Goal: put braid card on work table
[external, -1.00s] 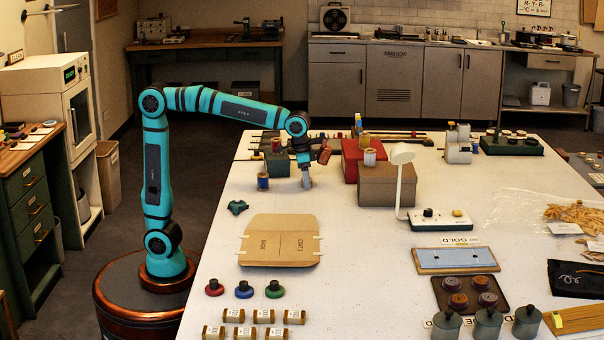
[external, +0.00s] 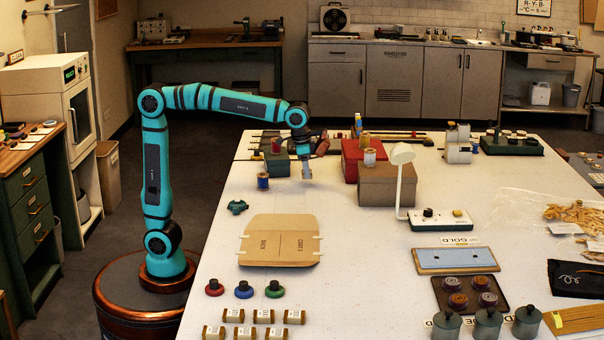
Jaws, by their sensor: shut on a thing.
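My gripper (external: 306,173) points down over the far left part of the white work table (external: 350,235). It is shut on a small pale thing, mostly hidden by the fingers and too small to identify, so I cannot tell whether it is the braid card. It seems to be just above the table top. Several small brown cards or rolls with pale labels (external: 234,315) lie at the table's front left; I cannot tell whether they are braid cards.
A blue thread spool (external: 263,182) stands left of my gripper, with a dark green box (external: 277,163) behind. Red (external: 362,160) and brown (external: 392,186) boxes and a white lamp (external: 402,185) stand right. A cardboard folder (external: 280,240) lies in front. Bare table lies between the folder and lamp.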

